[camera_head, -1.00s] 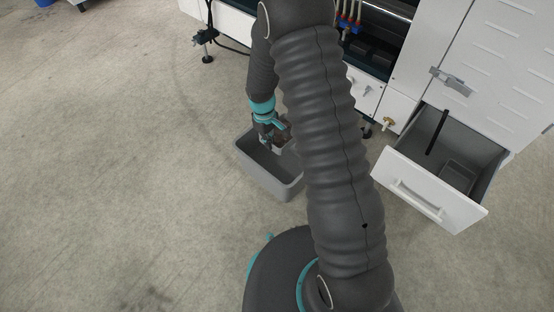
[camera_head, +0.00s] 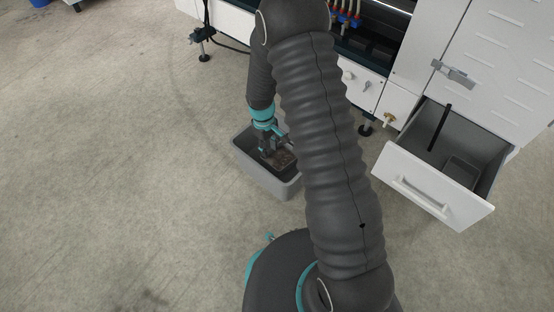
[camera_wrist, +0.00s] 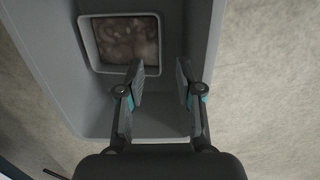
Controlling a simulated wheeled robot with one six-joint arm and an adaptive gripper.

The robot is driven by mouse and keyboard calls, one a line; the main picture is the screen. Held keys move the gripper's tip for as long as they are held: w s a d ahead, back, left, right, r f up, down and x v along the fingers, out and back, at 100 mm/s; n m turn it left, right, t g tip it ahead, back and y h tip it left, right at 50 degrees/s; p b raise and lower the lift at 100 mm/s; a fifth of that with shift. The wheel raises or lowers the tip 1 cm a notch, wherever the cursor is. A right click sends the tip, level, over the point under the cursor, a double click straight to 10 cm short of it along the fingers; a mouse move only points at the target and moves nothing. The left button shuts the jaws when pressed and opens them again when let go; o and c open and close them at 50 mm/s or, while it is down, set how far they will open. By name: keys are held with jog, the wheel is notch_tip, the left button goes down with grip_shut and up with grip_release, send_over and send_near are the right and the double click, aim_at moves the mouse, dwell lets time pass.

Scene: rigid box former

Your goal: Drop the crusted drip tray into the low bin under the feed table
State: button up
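The drip tray (camera_head: 280,160) is a small grey square tray with a brown crust inside. It lies inside the low grey bin (camera_head: 270,182), and in the wrist view the tray (camera_wrist: 124,42) sits toward one end of the bin (camera_wrist: 62,62), crusted side facing me. My gripper (camera_head: 267,149) is down at the bin, above its inside. In the wrist view my gripper (camera_wrist: 160,78) has its two fingers apart with nothing between them. The left fingertip overlaps the tray's near edge in the picture; I cannot tell whether they touch.
An open white drawer (camera_head: 429,201) juts out at the right, holding a small grey container and a black bar. The white machine (camera_head: 368,88) stands behind the bin, with feet and a brass valve low down. The concrete floor (camera_head: 120,160) at the left is clear.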

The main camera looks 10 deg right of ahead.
jog(key=shift+r, duration=0.1)
notch_tip(320, 180, up, 12)
jog(key=w, duration=0.1)
jog(key=shift+a, duration=0.45)
jog(key=shift+w, duration=0.1)
dwell(0.4)
